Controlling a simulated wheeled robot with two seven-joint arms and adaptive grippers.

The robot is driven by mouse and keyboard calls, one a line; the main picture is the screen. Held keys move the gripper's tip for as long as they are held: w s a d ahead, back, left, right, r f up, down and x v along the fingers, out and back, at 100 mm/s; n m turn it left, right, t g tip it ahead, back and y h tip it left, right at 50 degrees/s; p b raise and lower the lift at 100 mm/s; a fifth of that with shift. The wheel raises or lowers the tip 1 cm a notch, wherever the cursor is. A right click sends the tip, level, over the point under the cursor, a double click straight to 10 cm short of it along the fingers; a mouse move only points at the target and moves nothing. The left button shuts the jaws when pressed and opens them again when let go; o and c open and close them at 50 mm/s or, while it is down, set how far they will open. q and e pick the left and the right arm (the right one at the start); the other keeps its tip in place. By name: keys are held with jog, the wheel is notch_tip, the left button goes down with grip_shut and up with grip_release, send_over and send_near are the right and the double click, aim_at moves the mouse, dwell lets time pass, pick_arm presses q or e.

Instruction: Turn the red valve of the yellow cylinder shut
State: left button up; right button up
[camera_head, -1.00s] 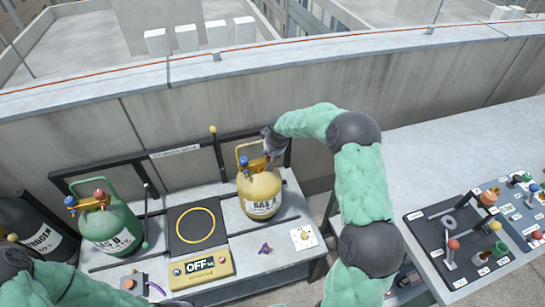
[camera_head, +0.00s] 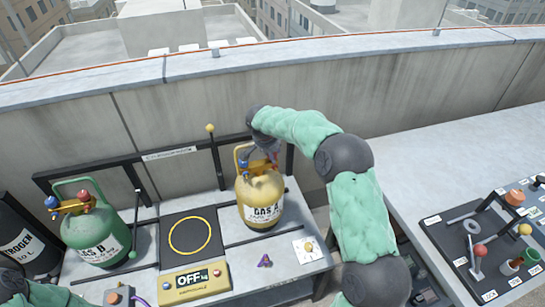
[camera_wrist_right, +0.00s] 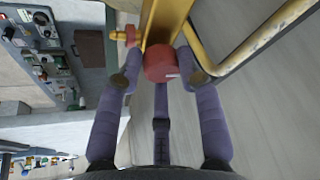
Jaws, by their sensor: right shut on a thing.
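The yellow cylinder (camera_head: 259,202), marked "GAS A", stands upright on the grey bench, right of the scale. A blue valve (camera_head: 243,163) shows at the left of its top; the red valve is hidden there behind my right gripper (camera_head: 268,150). In the right wrist view the red valve (camera_wrist_right: 160,64) sits between the fingers of my right gripper (camera_wrist_right: 166,78), which is shut on it. Yellow metalwork of the cylinder (camera_wrist_right: 166,18) shows beside it. My left arm only enters at the lower left corner in the head view; its gripper fingers are not visible.
A green cylinder (camera_head: 97,235) with its own red and blue valves stands left. The scale (camera_head: 194,278) reads OFF and its plate is empty. A dark nitrogen cylinder (camera_head: 24,240) is at far left. A purple knob (camera_head: 265,261) and white plate (camera_head: 306,250) lie in front.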

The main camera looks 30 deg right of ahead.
jog(key=shift+m, duration=0.4)
jog(key=o, duration=1.1)
jog(key=shift+w, duration=0.1)
jog(key=v, duration=1.2)
jog(key=shift+a, duration=0.15)
jog(key=shift+w, duration=0.1)
